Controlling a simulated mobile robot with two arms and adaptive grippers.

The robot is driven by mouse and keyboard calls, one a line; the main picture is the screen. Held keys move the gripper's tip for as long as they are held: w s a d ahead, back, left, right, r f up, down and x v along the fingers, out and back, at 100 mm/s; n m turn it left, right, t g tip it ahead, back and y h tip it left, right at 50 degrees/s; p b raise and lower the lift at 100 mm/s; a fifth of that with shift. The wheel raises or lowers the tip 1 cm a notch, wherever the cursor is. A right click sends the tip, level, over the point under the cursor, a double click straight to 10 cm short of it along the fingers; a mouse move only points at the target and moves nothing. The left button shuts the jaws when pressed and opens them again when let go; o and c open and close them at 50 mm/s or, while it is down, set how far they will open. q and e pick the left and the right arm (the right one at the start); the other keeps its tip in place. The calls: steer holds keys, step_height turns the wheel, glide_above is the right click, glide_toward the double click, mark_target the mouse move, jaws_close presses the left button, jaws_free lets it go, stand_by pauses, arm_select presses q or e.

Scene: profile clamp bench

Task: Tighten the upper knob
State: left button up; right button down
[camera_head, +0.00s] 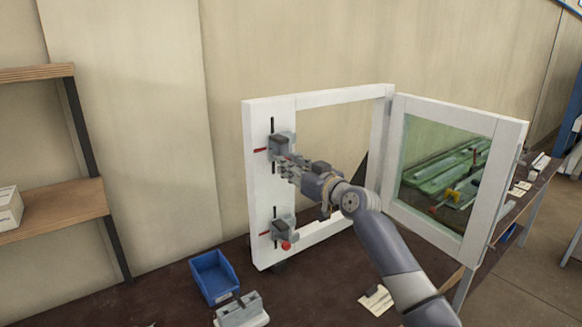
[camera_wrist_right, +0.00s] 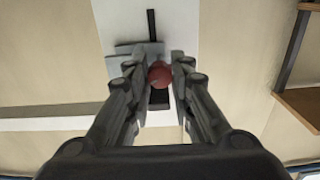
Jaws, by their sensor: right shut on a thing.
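The white frame (camera_head: 257,197) stands upright on the bench and bears two grey clamps on its left post. The upper clamp (camera_head: 280,146) sits beside a red mark and a black vertical slot. The lower clamp (camera_head: 281,228) has a red knob (camera_head: 286,246) in plain view. My right gripper (camera_head: 291,168) is at the upper clamp and hides its knob in the head view. In the right wrist view the red upper knob (camera_wrist_right: 159,75) lies between the fingers of my right gripper (camera_wrist_right: 158,78), which is shut on it. My left gripper is not in view.
A hinged sash (camera_head: 398,150) with a glass pane stands open on the right of the frame. A blue bin (camera_head: 213,276) and a grey clamp part (camera_head: 241,310) lie on the dark bench at the front. Wooden shelves (camera_head: 50,210) stand at the left.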

steer(key=shift+m, duration=0.3)
steer(key=m+p, duration=0.1)
steer(key=m, duration=0.8)
steer(key=shift+r, duration=0.1)
stand_by(0.4)
steer(key=c, duration=1.4)
jaws_free()
steer(key=shift+s+d, duration=0.1)
steer(key=v, duration=1.1)
steer(key=shift+s+d, duration=0.2)
steer(key=shift+s, duration=0.1)
